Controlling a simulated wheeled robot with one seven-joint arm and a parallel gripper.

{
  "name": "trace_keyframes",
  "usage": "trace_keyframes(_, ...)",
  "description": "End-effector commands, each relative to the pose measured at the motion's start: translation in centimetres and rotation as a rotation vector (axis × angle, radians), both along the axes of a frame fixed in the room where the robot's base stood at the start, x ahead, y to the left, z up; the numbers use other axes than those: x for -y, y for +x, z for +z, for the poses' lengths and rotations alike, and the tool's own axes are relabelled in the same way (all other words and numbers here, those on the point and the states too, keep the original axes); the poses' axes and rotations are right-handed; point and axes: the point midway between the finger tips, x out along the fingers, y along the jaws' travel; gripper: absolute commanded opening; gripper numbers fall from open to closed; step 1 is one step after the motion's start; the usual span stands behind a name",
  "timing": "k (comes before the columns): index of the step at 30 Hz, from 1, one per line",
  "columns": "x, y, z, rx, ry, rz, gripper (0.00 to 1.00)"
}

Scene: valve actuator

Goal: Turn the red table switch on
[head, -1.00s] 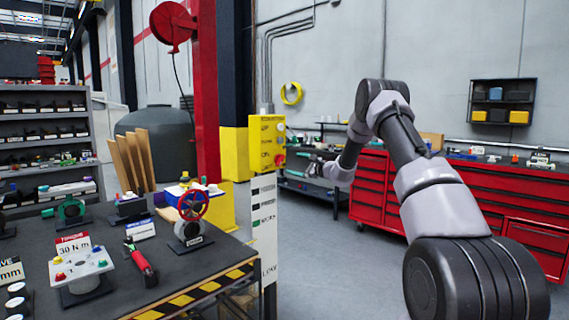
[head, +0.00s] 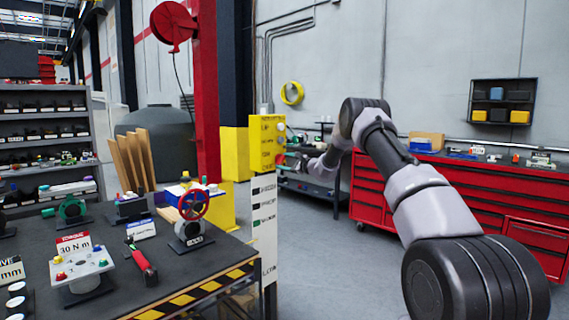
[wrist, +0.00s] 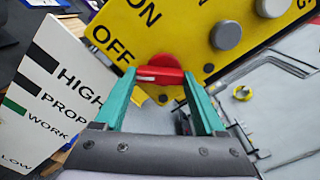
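The yellow control panel (head: 266,132) stands on a white labelled post beside the table, and it fills the top of the wrist view (wrist: 185,30). Its red rotary switch (wrist: 161,75) is low on the panel near the word OFF, with its bar roughly level across the picture. It also shows small in the head view (head: 280,159). My gripper (wrist: 160,77) has its teal fingers apart, with the tips on either side of the red bar. I cannot tell whether they touch it. In the head view the fingers are hard to make out behind the panel's edge.
Grey round knobs (wrist: 226,35) sit above the red switch on the panel. The dark table (head: 190,270) at left carries a red handwheel (head: 193,205), a red-handled tool (head: 143,265) and several fixtures. Red tool cabinets (head: 460,190) stand behind my arm.

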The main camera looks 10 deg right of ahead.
Motion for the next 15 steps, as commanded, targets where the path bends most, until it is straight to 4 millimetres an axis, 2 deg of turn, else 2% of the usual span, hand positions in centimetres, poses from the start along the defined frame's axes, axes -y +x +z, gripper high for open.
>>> trace_keyframes(8,0.01,-0.03,-0.01,-0.009,0.013,0.000,0.17)
trace_keyframes(15,0.10,-0.04,-0.03,-0.071,0.096,-0.002,0.17)
